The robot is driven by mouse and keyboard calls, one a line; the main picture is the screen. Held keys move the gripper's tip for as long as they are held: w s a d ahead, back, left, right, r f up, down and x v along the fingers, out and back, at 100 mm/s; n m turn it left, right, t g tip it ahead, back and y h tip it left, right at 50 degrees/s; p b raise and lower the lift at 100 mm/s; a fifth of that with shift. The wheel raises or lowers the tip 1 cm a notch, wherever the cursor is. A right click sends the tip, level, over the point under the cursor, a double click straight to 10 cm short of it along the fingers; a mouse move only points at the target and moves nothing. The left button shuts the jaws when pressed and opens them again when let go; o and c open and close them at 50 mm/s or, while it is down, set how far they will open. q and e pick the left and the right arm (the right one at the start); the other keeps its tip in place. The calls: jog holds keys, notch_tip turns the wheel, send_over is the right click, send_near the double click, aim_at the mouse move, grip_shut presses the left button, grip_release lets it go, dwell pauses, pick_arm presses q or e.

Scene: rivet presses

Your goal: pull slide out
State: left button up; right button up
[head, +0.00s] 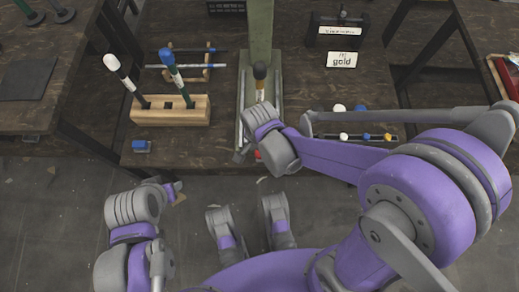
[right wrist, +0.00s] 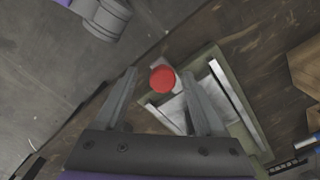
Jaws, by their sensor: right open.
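The press (head: 261,38) is a green upright column on the wooden bench, with a base at the bench's front edge. In the right wrist view its green base frame (right wrist: 238,118) surrounds a pale metal slide (right wrist: 172,108) with a red knob (right wrist: 162,79) at its front end. My right gripper (right wrist: 158,74) is open, with one finger on each side of the knob as seen there; I cannot tell whether they touch it. In the head view the right hand (head: 245,153) hides most of the slide's front. My left gripper (head: 174,189) is low in front of the bench, its jaws unclear.
A wooden block (head: 171,110) with upright tools stands left of the press. A blue piece (head: 141,146) lies at the front edge. A black box (head: 337,32) and a "gold" label (head: 342,60) are at the back right. The floor before the bench is clear.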

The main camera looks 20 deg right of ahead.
pick_arm(q)
jog(key=r+p, duration=0.4)
jog(key=shift+s+r, duration=0.2)
jog(key=shift+r, duration=0.2)
pick_arm(e)
notch_tip(320, 180, up, 11)
jog(key=shift+f, duration=0.1)
jog(key=s+d+r+n+t, duration=0.45)
jog(key=s+d+n, duration=0.35)
jog(key=n, duration=0.4)
pick_arm(q)
notch_tip(320, 180, up, 18)
jog(key=w+t+p, duration=0.1)
jog(key=w+p, duration=0.1)
jog(key=p, duration=1.4)
pick_arm(e)
jog(key=w+d+r, duration=0.1)
jog(key=w+r, duration=0.2)
jog(key=r, duration=1.5)
jog(key=shift+t, duration=0.45)
